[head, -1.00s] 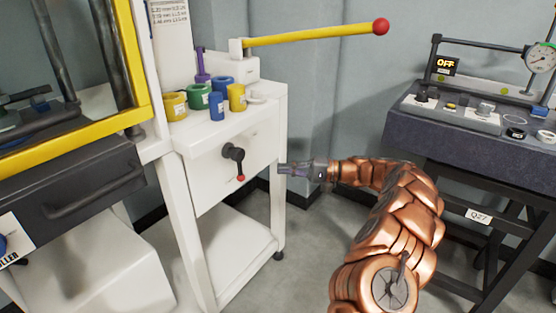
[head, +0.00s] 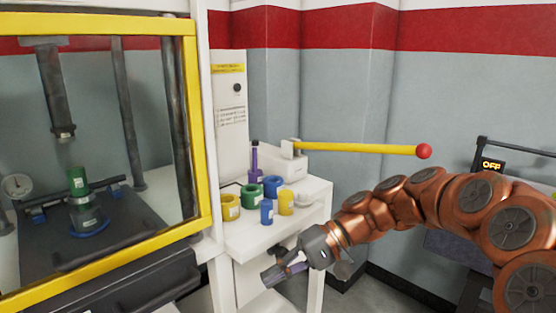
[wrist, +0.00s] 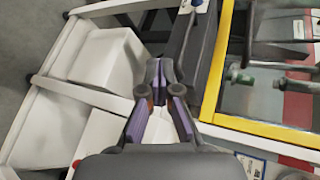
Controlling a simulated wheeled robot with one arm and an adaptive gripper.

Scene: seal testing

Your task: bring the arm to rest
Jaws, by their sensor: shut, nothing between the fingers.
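My arm, copper coloured, reaches in from the right in the head view and ends in my dark gripper (head: 272,274). The gripper is in front of the white cart (head: 320,205), low, below its top with the coloured pots. In the wrist view my gripper (wrist: 159,68) has its fingertips together, purple pads on the inner sides, and nothing is between them. I cannot tell from these views whether the gripper touches the cart.
A yellow-framed press enclosure (head: 197,130) stands at left. The cart carries several pots, including a green pot (head: 252,195), and a yellow lever (head: 360,149) with a red knob. A bench device reading OFF (head: 492,165) is partly behind my arm at right.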

